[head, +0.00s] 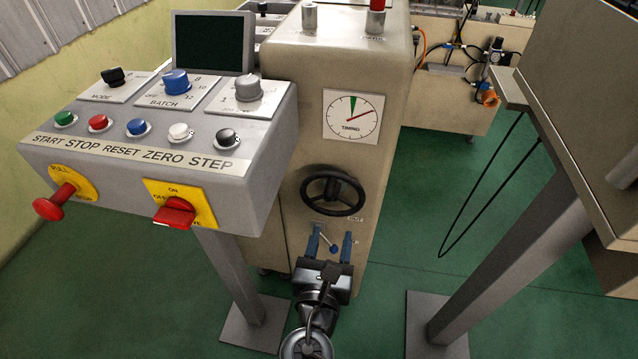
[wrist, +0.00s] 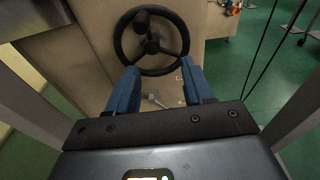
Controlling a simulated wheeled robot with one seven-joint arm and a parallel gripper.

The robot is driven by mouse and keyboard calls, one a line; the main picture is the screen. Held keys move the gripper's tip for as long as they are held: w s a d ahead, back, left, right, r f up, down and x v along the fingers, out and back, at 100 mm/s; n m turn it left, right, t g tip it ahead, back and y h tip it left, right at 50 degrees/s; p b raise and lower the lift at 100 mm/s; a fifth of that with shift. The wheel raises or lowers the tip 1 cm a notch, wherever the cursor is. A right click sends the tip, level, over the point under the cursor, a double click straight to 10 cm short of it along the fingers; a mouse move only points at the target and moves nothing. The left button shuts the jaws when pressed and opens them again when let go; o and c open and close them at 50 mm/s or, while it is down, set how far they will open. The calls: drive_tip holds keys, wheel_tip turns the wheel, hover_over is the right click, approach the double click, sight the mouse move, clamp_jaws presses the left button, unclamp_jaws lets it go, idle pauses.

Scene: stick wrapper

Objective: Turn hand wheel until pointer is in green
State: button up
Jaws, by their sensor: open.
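The black hand wheel (head: 332,193) is on the front of the beige machine, below the timing dial. In the wrist view the wheel (wrist: 178,68) shows its spokes, hub and a knob at the upper left of its rim. The timing dial (head: 351,116) has a green wedge near the top. My gripper (head: 331,240) is open, with blue fingers below the wheel and apart. In the wrist view my gripper (wrist: 160,80) has its fingertips near the lower rim; contact cannot be told.
A grey control panel (head: 150,190) on a post stands at the left. A beige cabinet (head: 590,110) with a post and hanging cable is at the right. Green floor is open between.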

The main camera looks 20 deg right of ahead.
sight(328, 199)
drive_tip(key=shift+n+h, duration=0.6)
drive_tip(key=shift+h, duration=0.2)
drive_tip(key=w+r, duration=0.3)
drive_tip(key=shift+w+a, duration=0.15)
drive_tip(key=shift+a, duration=0.15)
drive_tip(key=shift+t, duration=0.3)
drive_tip(key=x, duration=0.7)
drive_tip(key=shift+w+d+f, duration=0.1)
clamp_jaws()
